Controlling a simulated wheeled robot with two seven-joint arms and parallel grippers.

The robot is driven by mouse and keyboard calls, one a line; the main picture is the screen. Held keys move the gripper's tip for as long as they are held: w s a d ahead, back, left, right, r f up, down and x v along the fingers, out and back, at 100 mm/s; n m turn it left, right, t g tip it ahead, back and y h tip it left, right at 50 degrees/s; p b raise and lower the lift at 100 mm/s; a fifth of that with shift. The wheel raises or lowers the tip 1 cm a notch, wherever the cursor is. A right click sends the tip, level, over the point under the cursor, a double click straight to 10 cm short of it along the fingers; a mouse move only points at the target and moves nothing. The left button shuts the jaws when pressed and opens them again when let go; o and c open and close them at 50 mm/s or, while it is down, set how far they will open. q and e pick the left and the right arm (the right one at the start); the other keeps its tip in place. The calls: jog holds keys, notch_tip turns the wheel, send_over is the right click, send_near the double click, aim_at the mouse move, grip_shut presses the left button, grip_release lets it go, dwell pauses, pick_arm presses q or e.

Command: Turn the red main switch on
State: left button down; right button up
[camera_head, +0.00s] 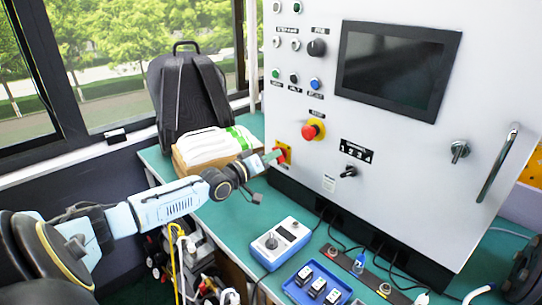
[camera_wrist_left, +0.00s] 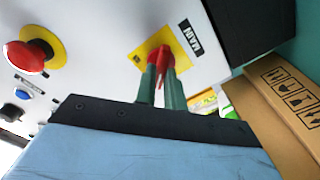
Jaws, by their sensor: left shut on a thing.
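The red main switch (camera_wrist_left: 162,62) sits on a yellow plate (camera_wrist_left: 146,50) beside a black label reading MAIN (camera_wrist_left: 190,37) on the cabinet. In the left wrist view the two green fingers of my left gripper (camera_wrist_left: 162,80) are closed on the switch handle, one on each side. In the head view my left gripper (camera_head: 274,156) reaches the yellow plate (camera_head: 284,151) at the cabinet's lower left edge. The fingers hide part of the handle there. My right gripper is not seen.
A red mushroom button (camera_head: 310,131) on a yellow ring is right of the switch. A cardboard box (camera_head: 182,168) with white packs and a black backpack (camera_head: 188,95) stand left of the cabinet. A blue-white device (camera_head: 282,243) and blue tray (camera_head: 297,295) lie on the green table.

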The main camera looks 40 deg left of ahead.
pick_arm(q)
jog(key=shift+d+m+p, duration=0.2)
jog(key=shift+m+p, duration=1.4)
jog(key=shift+m, duration=2.6)
jog(key=shift+d+m+p, duration=0.15)
jog(key=shift+m+p, duration=1.45)
jog(key=shift+m, duration=2.6)
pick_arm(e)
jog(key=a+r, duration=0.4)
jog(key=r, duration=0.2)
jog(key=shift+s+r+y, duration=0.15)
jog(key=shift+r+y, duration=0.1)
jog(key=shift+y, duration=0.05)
pick_arm(q)
jog(key=c, duration=1.5)
grip_release()
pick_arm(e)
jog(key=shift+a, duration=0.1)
pick_arm(q)
jog(key=shift+s, duration=0.1)
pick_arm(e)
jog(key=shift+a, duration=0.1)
